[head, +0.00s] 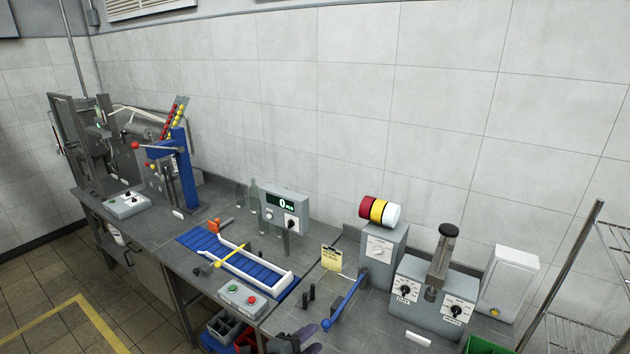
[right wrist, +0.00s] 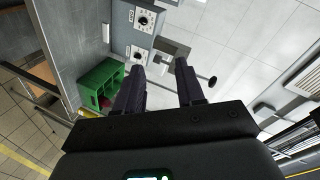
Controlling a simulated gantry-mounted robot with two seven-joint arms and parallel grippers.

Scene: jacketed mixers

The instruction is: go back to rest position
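My left gripper is in neither view.
A grey bench (head: 152,232) runs along the tiled wall. A green crate (right wrist: 100,84) and a wire rack (head: 575,270) stand at the right.

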